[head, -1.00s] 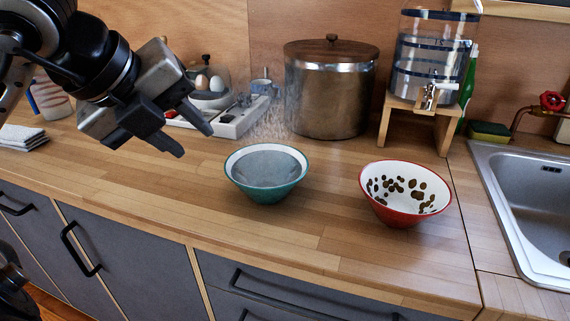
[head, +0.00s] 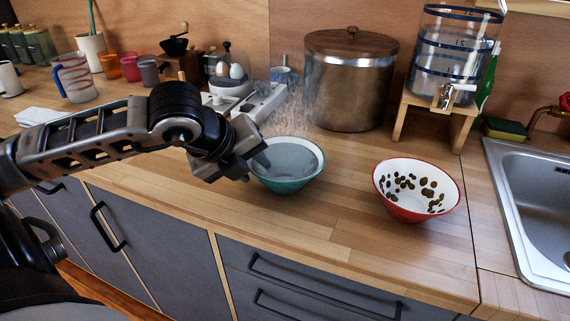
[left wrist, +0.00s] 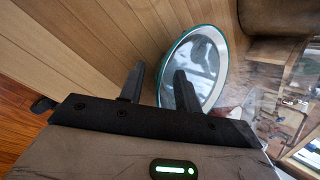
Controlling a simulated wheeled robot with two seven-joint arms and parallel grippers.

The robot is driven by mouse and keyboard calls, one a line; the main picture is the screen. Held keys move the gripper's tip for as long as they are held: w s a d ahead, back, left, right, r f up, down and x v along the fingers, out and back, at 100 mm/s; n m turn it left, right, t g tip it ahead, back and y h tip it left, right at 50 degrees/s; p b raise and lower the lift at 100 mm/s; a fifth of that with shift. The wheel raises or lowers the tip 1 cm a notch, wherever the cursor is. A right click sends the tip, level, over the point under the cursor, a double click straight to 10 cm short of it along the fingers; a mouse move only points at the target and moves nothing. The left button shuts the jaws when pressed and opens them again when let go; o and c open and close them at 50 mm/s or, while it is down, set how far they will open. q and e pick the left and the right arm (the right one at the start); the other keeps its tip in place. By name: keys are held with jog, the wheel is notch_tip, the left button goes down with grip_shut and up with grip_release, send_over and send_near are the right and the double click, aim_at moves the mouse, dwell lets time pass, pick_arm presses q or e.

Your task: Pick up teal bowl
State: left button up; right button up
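The teal bowl (head: 287,186) stands upright on the wooden counter, with a white rim band and a grey inside. In the left wrist view my left gripper (left wrist: 158,78) is open; one finger overlaps the bowl's inside and the other is outside the rim. I cannot tell whether either finger touches it. My right gripper is not in view.
A red bowl with brown spots (head: 416,190) stands to the right, before the sink (head: 535,200). A metal canister (head: 349,85) and a water dispenser (head: 445,60) stand behind. A white tray (head: 250,105) is behind the gripper. The counter between the bowls is clear.

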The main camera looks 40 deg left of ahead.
pick_arm(q)
jog(key=shift+x, duration=0.8)
jog(key=shift+d+r, duration=0.1)
grip_shut()
jog(key=shift+r, duration=0.1)
dwell(0.8)
